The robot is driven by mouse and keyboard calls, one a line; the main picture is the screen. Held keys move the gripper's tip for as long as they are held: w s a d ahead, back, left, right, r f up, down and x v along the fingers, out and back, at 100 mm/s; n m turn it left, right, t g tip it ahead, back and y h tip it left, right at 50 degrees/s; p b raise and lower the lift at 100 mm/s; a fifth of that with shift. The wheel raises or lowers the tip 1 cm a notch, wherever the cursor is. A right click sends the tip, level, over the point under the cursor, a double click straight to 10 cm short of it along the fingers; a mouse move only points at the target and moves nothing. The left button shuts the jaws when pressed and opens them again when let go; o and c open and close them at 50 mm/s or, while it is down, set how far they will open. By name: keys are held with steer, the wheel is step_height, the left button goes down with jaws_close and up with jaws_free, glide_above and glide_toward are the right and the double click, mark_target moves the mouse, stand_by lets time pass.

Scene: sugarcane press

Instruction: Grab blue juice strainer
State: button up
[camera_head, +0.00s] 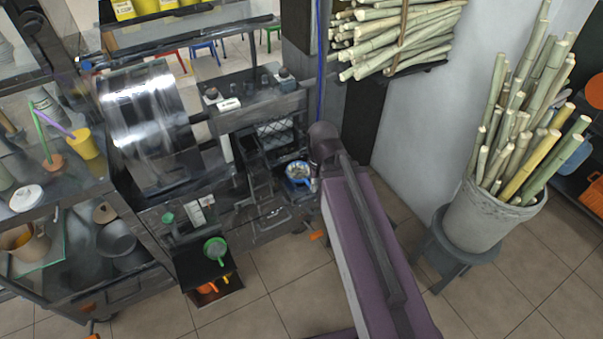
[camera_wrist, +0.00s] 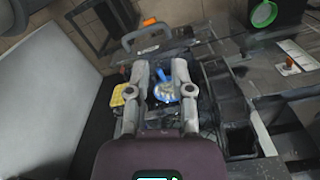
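The blue juice strainer (camera_head: 298,172) sits on the dark metal press in the head view, just left of the end of my arm. It also shows in the wrist view (camera_wrist: 164,92), with a blue rim, a pale mesh bowl and a blue handle pointing up the picture. My gripper (camera_wrist: 156,68) is open, with its two fingers apart on the left and right of the strainer. The strainer shows between the fingers, and nothing is clearly gripped. I cannot tell how far the fingers are above it. In the head view my arm mostly hides the gripper.
A yellow object (camera_wrist: 118,97) is beside the left finger. A grey bucket of sugarcane (camera_head: 490,215) stands at right. Press frame parts crowd the strainer.

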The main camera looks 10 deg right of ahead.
steer(key=shift+d, duration=0.25)
steer(key=w+d+f+y+b, duration=0.2)
steer(key=w+f+b, duration=0.1)
steer(key=b, duration=0.2)
steer(key=w+d+f+y+b, duration=0.2)
steer(key=w+f+y+b, duration=0.1)
steer(key=w+f+b, duration=0.1)
steer(key=w+d+f+y+b, duration=0.2)
steer(key=w+f+y+b, duration=0.1)
steer(key=b, duration=0.3)
steer(key=shift+w+d+f+n+b, duration=0.3)
steer(key=shift+w+f, duration=0.2)
steer(key=shift+w, duration=0.1)
steer(key=w+d+n+t+y+b, duration=0.1)
steer(key=w+d+y+b, duration=0.2)
steer(key=d+b, duration=0.2)
steer(key=shift+w+d+f+y, duration=0.2)
steer(key=shift+d+f+y, duration=0.15)
steer(key=shift+d+y, duration=0.05)
